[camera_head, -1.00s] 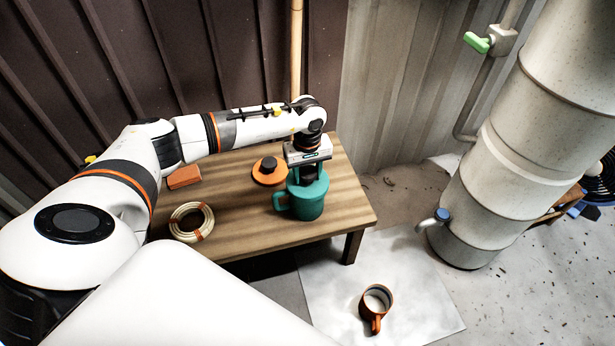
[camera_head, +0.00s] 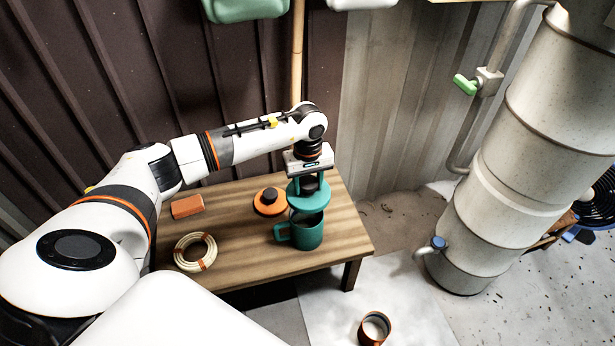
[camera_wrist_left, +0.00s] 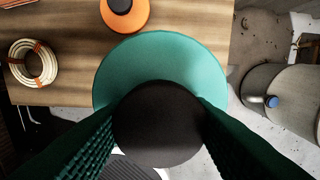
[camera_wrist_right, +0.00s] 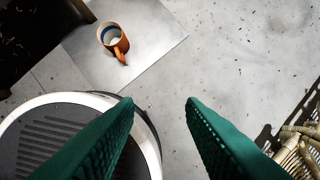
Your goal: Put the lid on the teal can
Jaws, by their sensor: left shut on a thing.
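The teal can (camera_head: 307,236), with a handle on its left side, stands upright near the right front edge of the wooden table. My left gripper (camera_head: 309,180) is shut on the dark knob of the teal lid (camera_head: 300,203). The lid is held just above the can, with the can's dark opening showing below it. In the left wrist view the teal lid (camera_wrist_left: 160,62) fills the middle and hides the can; its black knob (camera_wrist_left: 158,122) is between the fingers. My right gripper (camera_wrist_right: 160,105) is open and empty above the floor, in the right wrist view.
An orange lid with a dark knob (camera_head: 268,203) lies on the table (camera_head: 240,248) just left of the can. A rattan coil (camera_head: 195,252) and an orange block (camera_head: 187,207) lie further left. An orange mug (camera_head: 374,329) stands on the floor sheet. A large pipe (camera_head: 500,180) rises at right.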

